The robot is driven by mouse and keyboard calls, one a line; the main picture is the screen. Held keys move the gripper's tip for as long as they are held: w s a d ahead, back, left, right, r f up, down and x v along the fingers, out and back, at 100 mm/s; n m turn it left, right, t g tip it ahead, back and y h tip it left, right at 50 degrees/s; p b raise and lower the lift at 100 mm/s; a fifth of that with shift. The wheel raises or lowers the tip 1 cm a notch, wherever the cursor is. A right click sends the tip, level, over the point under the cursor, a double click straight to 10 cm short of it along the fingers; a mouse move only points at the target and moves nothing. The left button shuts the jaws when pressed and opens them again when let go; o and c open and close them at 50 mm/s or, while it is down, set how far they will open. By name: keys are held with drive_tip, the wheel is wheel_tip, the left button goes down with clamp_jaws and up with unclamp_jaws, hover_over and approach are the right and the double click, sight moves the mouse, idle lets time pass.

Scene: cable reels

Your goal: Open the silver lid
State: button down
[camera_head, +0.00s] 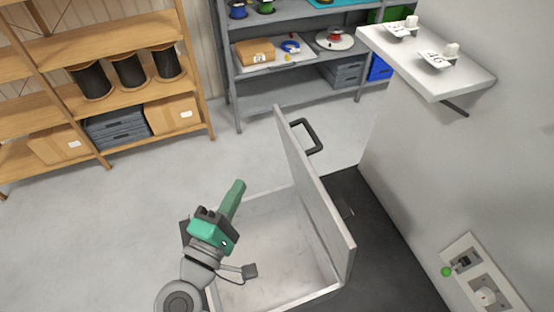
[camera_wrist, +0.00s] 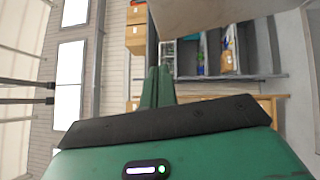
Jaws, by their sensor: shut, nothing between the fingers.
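The silver lid (camera_head: 316,192) stands raised, close to upright, along the right side of an open silver box (camera_head: 262,270) in the head view. Its dark handle (camera_head: 314,134) sticks out on the far side of the lid, near its top back corner. The box interior shows pale and empty where it is visible. My gripper (camera_head: 238,186) is green, shut and empty. It appears over the left part of the box, apart from the lid. Its closed fingers also show in the wrist view (camera_wrist: 158,84).
A wooden shelf (camera_head: 110,53) with dark reels and boxes stands at the back left. A grey shelf (camera_head: 245,85) with trays stands behind. A white wall ledge (camera_head: 470,75) and a socket panel (camera_head: 480,280) are at right. Floor between box and shelves is clear.

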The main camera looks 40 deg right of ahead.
drive_tip(key=p+x, duration=0.1)
drive_tip(key=x, duration=0.3)
drive_tip(key=s+p+x, duration=0.1)
drive_tip(key=x, duration=0.3)
drive_tip(key=s+d+p+x, duration=0.1)
drive_tip(key=x, duration=0.3)
drive_tip(key=shift+s+r, duration=0.1)
drive_tip(key=shift+r, duration=0.15)
drive_tip(key=shift+s+d, duration=0.15)
drive_tip(key=shift+d, duration=0.25)
drive_tip(key=shift+p, duration=0.3)
